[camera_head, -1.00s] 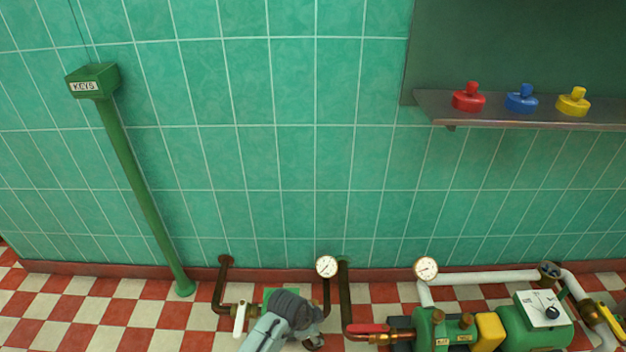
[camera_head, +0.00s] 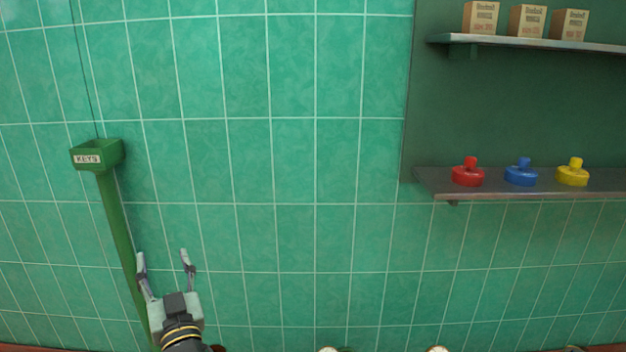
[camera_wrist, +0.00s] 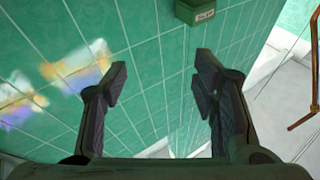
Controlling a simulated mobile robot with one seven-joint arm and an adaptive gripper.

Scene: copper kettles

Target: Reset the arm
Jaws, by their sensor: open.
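My gripper (camera_head: 165,262) is at the lower left of the head view, in front of the green tiled wall. Its two fingers point up and stand apart with nothing between them. It overlaps the lower part of the green post (camera_head: 117,220) in the picture. The wrist view also shows my gripper (camera_wrist: 159,82) with both dark fingers spread and a bare stretch of tiles between them.
A green KEYS box (camera_head: 97,156) tops the post; it also shows in the wrist view (camera_wrist: 200,12). At right, a lower shelf (camera_head: 435,184) bears red (camera_head: 467,175), blue (camera_head: 520,174) and yellow (camera_head: 572,174) knobbed pieces. An upper shelf (camera_head: 540,43) holds three small boxes (camera_head: 528,20). The middle wall is clear.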

